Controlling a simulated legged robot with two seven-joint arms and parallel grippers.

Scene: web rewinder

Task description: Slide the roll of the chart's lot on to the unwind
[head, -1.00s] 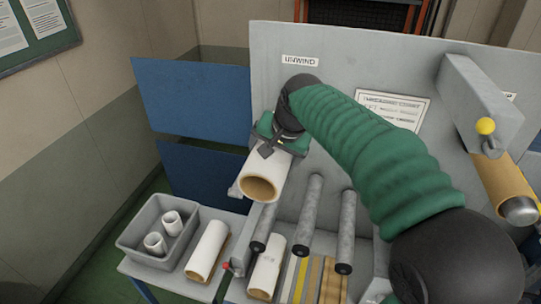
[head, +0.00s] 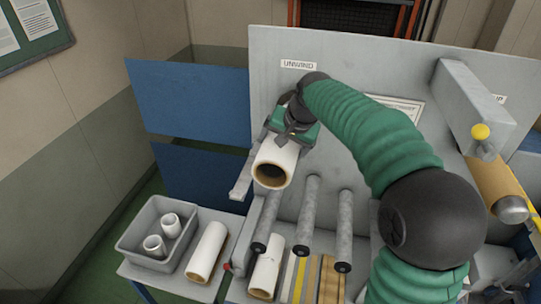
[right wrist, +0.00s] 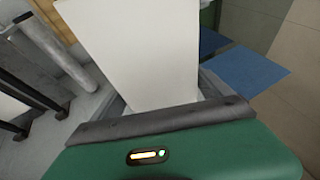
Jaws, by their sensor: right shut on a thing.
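My right gripper (head: 292,132) is shut on a white roll (head: 281,157) with a brown core. The roll is held in front of the grey panel (head: 275,45), below the UNWIND label (head: 298,64). Its open core end faces the camera and looks dark inside. In the right wrist view the roll (right wrist: 135,50) fills the space beyond the jaw. The unwind shaft cannot be made out behind the roll and gripper. The chart (head: 402,105) on the panel is partly covered by my right arm and not readable. My left gripper is not in view.
Another white roll (head: 207,252) lies on the side table, beside a grey bin (head: 133,250) with two small cores. A further roll (head: 265,275) lies on the machine bed. Grey rollers (head: 306,215) stick out below the held roll. A brown roll (head: 497,180) sits at right.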

